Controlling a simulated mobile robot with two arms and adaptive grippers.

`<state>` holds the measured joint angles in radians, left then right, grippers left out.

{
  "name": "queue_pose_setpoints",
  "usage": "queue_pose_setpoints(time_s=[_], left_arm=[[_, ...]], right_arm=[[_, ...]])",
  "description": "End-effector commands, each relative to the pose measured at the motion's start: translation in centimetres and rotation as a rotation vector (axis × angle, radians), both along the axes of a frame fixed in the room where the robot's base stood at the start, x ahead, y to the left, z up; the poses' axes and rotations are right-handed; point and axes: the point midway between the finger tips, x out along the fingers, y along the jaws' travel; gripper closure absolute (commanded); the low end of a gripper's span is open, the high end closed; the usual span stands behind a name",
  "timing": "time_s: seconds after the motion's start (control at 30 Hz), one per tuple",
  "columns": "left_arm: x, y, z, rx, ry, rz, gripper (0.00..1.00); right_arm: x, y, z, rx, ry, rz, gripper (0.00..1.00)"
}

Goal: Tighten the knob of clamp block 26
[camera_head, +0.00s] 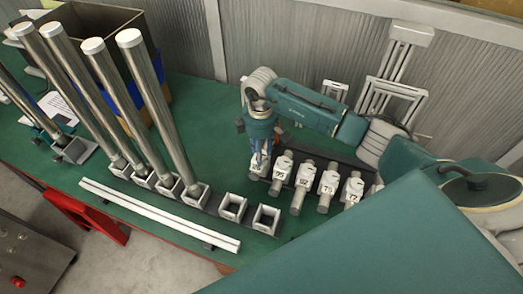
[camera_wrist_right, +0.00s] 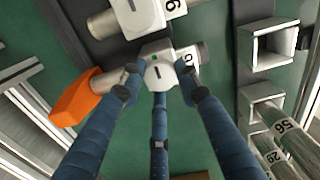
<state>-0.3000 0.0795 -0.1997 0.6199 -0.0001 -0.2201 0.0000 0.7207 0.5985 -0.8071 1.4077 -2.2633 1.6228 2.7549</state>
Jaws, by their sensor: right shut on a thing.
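A row of white clamp blocks with numbered labels and round metal ends stands on a dark rail on the green bench. My right gripper (camera_head: 258,165) points down over the leftmost block of the row. In the right wrist view its blue fingers are closed around a round white knob (camera_wrist_right: 159,75) with a short dark mark on top. A small green mark shows beside the knob. My left gripper is out of view.
Neighbouring clamp blocks (camera_head: 303,175) stand close on the right. Two empty square sockets (camera_head: 232,207) are in front, with tall metal tubes (camera_head: 150,100) in sockets to the left. An orange piece (camera_wrist_right: 75,120) lies near the fingers. A white rail (camera_head: 160,215) runs along the front.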

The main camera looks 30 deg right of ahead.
Motion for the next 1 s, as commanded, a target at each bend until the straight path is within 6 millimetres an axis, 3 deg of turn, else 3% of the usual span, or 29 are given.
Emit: queue_pose_setpoints(time_s=[0.13,0.17,0.27,0.67,1.0], left_arm=[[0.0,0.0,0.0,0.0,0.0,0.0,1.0],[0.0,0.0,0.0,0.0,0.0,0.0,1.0],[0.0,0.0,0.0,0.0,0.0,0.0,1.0],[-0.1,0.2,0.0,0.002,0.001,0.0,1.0],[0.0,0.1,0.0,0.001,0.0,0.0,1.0]], right_arm=[[0.2,0.8,0.1,0.016,-0.006,0.007,0.94],[0.2,0.8,0.1,0.016,-0.007,0.007,0.66],[0.2,0.7,0.1,0.014,-0.006,0.006,0.49],[0.2,0.3,1.1,0.006,-0.006,0.003,0.49],[0.3,0.5,7.9,0.007,-0.009,0.006,0.49]])
